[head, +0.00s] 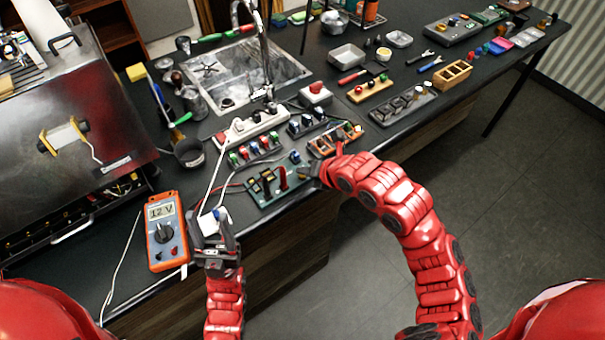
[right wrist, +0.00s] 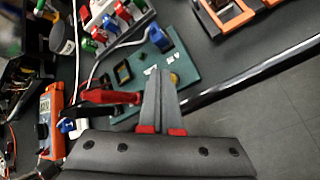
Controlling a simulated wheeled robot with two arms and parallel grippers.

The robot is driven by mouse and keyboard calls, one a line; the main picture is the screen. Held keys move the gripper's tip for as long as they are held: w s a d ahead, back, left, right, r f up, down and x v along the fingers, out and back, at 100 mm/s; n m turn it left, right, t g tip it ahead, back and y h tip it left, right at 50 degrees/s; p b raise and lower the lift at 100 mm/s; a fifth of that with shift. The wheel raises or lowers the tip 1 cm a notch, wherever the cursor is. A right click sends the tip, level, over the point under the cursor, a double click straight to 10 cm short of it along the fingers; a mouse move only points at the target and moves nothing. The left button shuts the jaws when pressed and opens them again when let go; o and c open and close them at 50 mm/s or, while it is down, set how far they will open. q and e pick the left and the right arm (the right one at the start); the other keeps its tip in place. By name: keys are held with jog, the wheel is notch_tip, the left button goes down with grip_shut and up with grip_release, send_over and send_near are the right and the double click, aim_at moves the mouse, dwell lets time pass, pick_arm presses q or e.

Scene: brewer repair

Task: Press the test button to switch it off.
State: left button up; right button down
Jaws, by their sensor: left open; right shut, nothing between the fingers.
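A green circuit board (head: 262,196) lies near the counter's front edge, with dark sockets, a red upright part (head: 283,178) and a blue part on it. In the right wrist view, a small round yellow button (right wrist: 174,79) shows on the board (right wrist: 185,62), right beside my fingertips; I cannot tell whether they touch it or whether it is the test button. My right gripper (head: 308,172) is shut and empty at the board's right end; its fingers also show in the wrist view (right wrist: 163,72). My left gripper (head: 216,222) is open, around or beside a white-and-blue plug (head: 208,222).
An orange multimeter (head: 166,238) reading 12 V lies left of my left gripper. A white power strip (head: 252,128), coloured connectors and cables crowd behind the board. An orange-framed block (head: 335,140) sits close to my right gripper. The sink (head: 235,75) is further back.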

jog(key=shift+f+b, duration=0.3)
jog(key=shift+f, duration=0.1)
jog(key=shift+r, duration=0.5)
jog(key=shift+r, duration=0.1)
notch_tip(320, 180, up, 6)
jog(key=p, duration=0.2)
jog(key=shift+p, duration=0.35)
jog(key=shift+s, duration=0.1)
dwell(0.3)
